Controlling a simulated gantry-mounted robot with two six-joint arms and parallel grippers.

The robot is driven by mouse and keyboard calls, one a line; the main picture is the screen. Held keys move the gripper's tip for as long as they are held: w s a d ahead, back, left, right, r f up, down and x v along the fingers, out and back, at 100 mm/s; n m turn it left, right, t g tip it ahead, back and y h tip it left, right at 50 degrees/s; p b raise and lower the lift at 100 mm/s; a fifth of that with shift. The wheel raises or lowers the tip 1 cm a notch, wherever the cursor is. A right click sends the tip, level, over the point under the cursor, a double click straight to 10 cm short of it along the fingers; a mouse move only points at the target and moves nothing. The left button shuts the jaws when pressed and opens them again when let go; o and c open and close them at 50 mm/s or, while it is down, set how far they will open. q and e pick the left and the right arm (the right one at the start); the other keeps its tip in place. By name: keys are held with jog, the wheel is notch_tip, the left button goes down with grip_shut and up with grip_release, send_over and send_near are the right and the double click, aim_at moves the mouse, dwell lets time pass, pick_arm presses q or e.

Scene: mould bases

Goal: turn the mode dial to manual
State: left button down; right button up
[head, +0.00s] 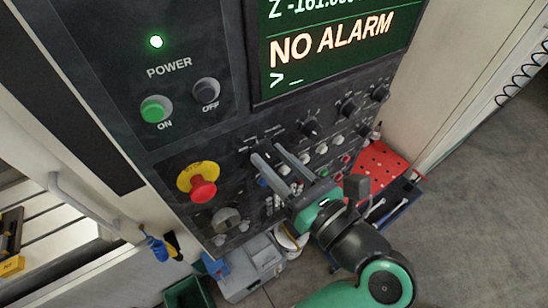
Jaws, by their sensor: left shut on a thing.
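The machine's dark control panel (222,130) fills the middle of the head view. My left gripper (267,155) reaches up to the panel from the lower right, its two grey fingers against the row below the screen. It is shut on the mode dial, which the fingers almost fully hide. Small white labels ring that spot but are too small to read, so I cannot tell which mode the dial points to. My right gripper is not in view.
Black knobs (348,107) and several small buttons sit right of the fingers. A red emergency stop (203,189), a green ON button (155,109) and an OFF button (206,91) are left. The screen (335,45) reads NO ALARM. A grey toolbox (247,268) stands below.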

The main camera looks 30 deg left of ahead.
pick_arm(q)
jog(key=shift+m, duration=0.3)
jog(key=m, duration=0.2)
jog(key=shift+m+p, duration=0.3)
jog(key=shift+m, duration=0.1)
jog(key=shift+m+p, duration=0.8)
jog(key=shift+m, duration=1.4)
jog(key=shift+y, duration=0.3)
jog(key=shift+c, duration=2.2)
grip_release()
jog(key=shift+f, duration=0.1)
